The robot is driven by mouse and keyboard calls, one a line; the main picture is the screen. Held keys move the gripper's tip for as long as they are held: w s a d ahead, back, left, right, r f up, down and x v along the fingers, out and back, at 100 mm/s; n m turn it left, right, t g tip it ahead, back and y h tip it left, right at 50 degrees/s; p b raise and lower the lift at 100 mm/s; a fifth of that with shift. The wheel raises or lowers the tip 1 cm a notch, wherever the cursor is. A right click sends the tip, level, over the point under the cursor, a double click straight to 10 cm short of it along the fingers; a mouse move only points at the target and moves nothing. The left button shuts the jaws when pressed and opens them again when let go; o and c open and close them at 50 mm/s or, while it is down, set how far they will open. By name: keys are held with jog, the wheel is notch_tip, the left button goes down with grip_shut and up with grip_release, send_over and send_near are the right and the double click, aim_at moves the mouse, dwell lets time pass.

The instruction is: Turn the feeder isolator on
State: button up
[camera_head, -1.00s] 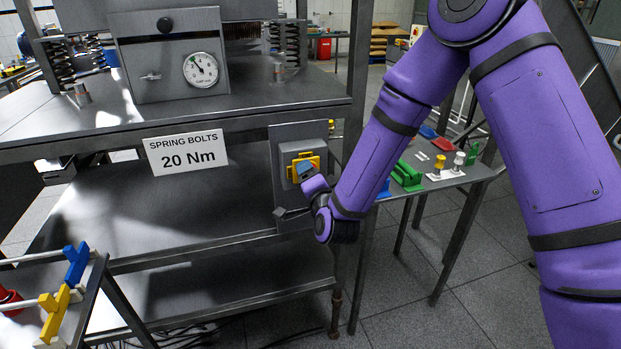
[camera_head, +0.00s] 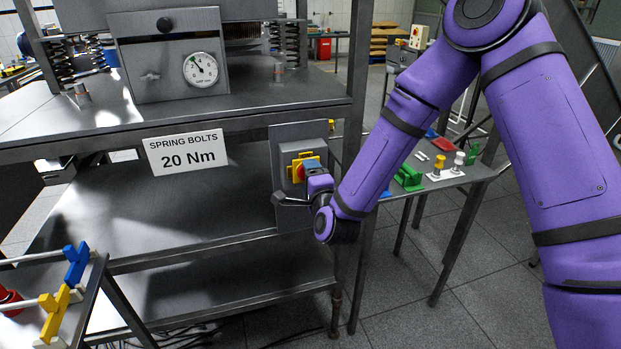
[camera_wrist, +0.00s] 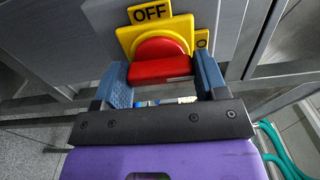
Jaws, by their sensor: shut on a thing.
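The feeder isolator is a red rotary knob on a yellow plate (camera_head: 292,172), mounted on a grey box (camera_head: 284,141) on the bench's right leg. In the wrist view the red handle (camera_wrist: 160,69) lies between the two blue fingers of my gripper (camera_wrist: 162,77), which is shut on it. The yellow plate (camera_wrist: 126,37) surrounds the knob. An "OFF" label (camera_wrist: 150,12) sits beyond the plate's upper edge. A second label (camera_wrist: 202,39), mostly hidden by the plate and finger, shows an "O" at the right. In the head view my gripper (camera_head: 309,168) partly covers the knob.
The steel bench (camera_head: 190,209) carries a "SPRING BOLTS 20 Nm" sign (camera_head: 186,152). A side table (camera_head: 455,181) with green, red and white fixtures stands close behind my forearm. A rack with blue and yellow clips (camera_head: 74,262) is at lower left. Floor on the right is open.

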jog(key=shift+f, duration=0.1)
jog(key=o, duration=0.9)
jog(key=shift+o, duration=0.2)
jog(key=v, duration=1.1)
jog(key=shift+w, duration=0.1)
